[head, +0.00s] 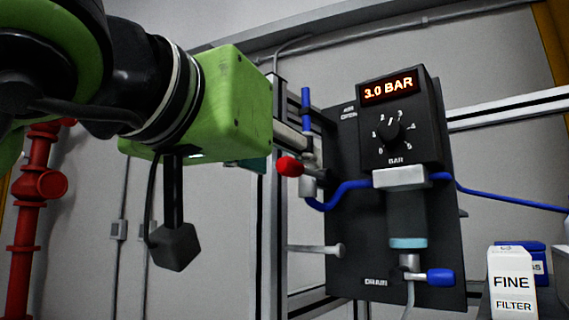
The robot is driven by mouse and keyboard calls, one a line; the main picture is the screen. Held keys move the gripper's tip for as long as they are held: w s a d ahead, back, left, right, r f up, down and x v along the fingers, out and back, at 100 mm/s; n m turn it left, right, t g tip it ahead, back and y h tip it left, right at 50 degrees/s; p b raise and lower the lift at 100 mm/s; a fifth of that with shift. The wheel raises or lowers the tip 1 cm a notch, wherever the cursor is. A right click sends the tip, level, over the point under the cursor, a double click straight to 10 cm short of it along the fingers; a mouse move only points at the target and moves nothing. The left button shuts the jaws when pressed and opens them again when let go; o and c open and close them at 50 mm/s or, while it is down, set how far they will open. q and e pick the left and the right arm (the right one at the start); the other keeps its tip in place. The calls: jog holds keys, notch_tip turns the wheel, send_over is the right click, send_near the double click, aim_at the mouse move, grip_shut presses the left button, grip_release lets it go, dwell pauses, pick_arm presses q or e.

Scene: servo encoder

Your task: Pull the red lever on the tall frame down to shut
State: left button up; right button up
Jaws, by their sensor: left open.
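The red lever (290,166) shows its rounded red end beside a grey valve body on the tall metal frame (274,220). My left gripper (293,138) comes in from the left behind its green housing and reaches the frame just above the red end. A grey part at the housing's right end lies close to the valve; I cannot tell whether it touches the lever. The fingers are mostly hidden, and nothing is seen held between them. My right gripper is out of view.
A black panel carries a gauge box (401,118) reading 3.0 BAR. A FINE FILTER box (512,282) stands lower right; a red pipe (22,245) stands left.

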pick_arm(q)
jog(key=a+v, duration=0.2)
jog(key=v, duration=0.6)
jog(key=shift+w, duration=0.1)
dwell(0.4)
jog(key=shift+a, duration=0.1)
